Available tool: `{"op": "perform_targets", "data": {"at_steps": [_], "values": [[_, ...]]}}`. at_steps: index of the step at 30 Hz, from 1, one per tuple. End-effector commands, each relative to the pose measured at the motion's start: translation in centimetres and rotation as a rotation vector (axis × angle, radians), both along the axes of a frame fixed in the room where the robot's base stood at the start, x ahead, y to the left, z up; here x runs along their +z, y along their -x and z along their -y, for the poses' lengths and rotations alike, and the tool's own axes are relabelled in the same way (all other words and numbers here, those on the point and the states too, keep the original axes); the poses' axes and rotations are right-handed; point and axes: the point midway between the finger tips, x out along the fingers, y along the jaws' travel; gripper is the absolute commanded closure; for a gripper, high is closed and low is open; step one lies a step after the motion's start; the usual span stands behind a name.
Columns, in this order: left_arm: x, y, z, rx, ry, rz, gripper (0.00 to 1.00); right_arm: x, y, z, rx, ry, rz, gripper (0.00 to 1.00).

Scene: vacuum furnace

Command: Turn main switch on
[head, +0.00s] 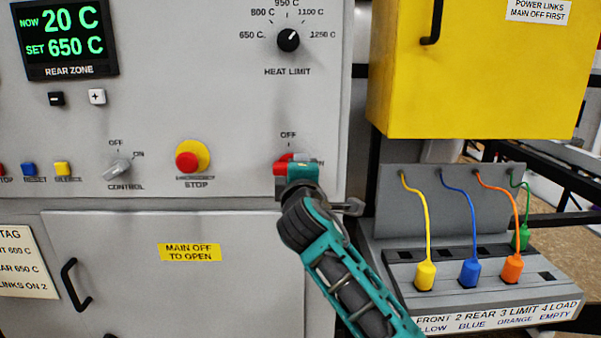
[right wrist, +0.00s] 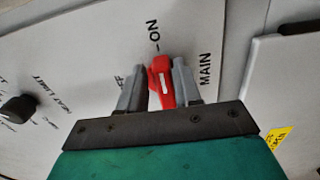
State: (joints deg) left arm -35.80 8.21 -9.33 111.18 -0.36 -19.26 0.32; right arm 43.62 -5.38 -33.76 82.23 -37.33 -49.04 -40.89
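The main switch has a red handle (head: 283,163) on the grey panel, below an OFF label. My right gripper (head: 300,170) is at the switch and hides most of it in the head view. In the right wrist view the red handle (right wrist: 162,80) stands between the two fingers of my right gripper (right wrist: 160,82), which appear closed on its sides. The handle lies lengthwise toward the ON mark (right wrist: 153,37). The OFF label is partly covered by a finger, and the MAIN label (right wrist: 206,69) is beside the other finger. My left gripper is not in view.
A red emergency stop (head: 187,161) and the control knob (head: 118,169) are left of the switch. The heat limit knob (head: 288,40) is above. A yellow box (head: 480,70) and a link rack (head: 440,200) with coloured plugs stand at the right.

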Motion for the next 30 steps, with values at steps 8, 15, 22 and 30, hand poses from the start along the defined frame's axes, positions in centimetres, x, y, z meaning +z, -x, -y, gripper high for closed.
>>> {"op": "perform_targets", "data": {"at_steps": [8, 15, 22, 30], "values": [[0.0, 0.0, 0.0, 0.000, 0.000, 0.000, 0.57, -0.2, 0.0, 0.0, 0.000, 0.003, -0.004, 0.53], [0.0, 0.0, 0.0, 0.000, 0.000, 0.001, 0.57, -0.3, 0.7, -0.1, 0.001, 0.004, -0.004, 0.53], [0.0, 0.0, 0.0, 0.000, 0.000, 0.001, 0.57, -0.3, 4.0, -0.1, 0.003, 0.003, -0.003, 0.53], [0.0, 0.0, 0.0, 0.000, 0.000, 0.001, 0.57, -0.3, 9.1, -0.1, 0.002, 0.002, -0.004, 0.53]]}}
